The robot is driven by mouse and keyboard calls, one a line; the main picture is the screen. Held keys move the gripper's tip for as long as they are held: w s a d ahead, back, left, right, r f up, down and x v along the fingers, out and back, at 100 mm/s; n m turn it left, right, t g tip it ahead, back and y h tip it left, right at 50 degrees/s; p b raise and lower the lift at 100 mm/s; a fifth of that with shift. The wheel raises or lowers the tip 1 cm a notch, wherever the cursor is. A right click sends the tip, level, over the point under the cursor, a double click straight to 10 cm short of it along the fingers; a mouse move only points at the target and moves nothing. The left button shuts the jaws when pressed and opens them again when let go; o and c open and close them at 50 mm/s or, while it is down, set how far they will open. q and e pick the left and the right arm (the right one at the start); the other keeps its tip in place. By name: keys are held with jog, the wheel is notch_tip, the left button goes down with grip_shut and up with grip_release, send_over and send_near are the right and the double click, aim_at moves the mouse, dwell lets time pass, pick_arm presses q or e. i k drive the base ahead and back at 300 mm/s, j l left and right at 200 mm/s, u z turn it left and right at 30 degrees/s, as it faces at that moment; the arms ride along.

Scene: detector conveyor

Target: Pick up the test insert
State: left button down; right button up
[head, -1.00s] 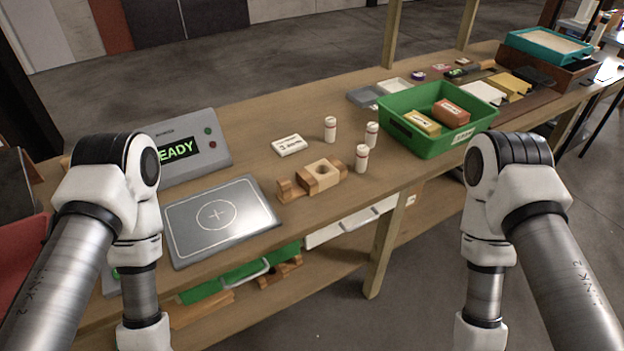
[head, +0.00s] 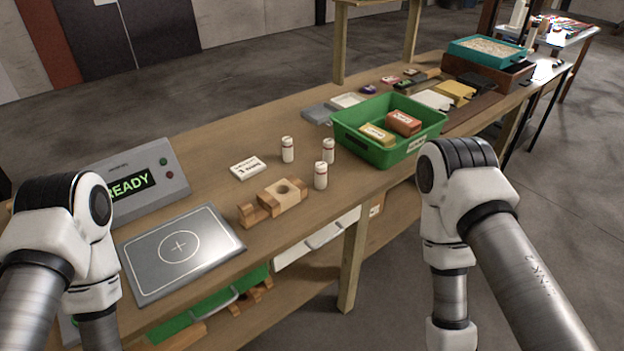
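Three small white cylinders with red bands stand upright on the workbench: one at the back (head: 287,149), one to the right (head: 328,150) and one in front (head: 320,175). A wooden block with a round hole (head: 290,191) lies just left of the front cylinder, with a darker wooden piece at its left end. I cannot tell which of these is the test insert. A white labelled card or box (head: 248,167) lies behind the block. Both my arms come in at the sides, but both grippers are outside the picture.
A grey device with a READY display (head: 134,186) and a metal plate marked with a circle (head: 150,287) are at the left. A green bin (head: 425,130) holds two boxes. A teal tray (head: 462,55) stands farther back. A lower shelf holds more items.

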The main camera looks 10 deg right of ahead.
aim_at(321, 166)
jog(key=i+l+u, duration=0.1)
jog(key=l, duration=0.5)
jog(key=i+l+u, duration=0.1)
jog(key=l, duration=0.45)
jog(key=i+l+u, duration=0.15)
jog(key=l, duration=0.45)
jog(key=i+l+u, duration=0.1)
jog(key=l, duration=0.55)
jog(key=i+l+u, duration=0.1)
jog(key=l, duration=0.5)
jog(key=i, duration=0.1)
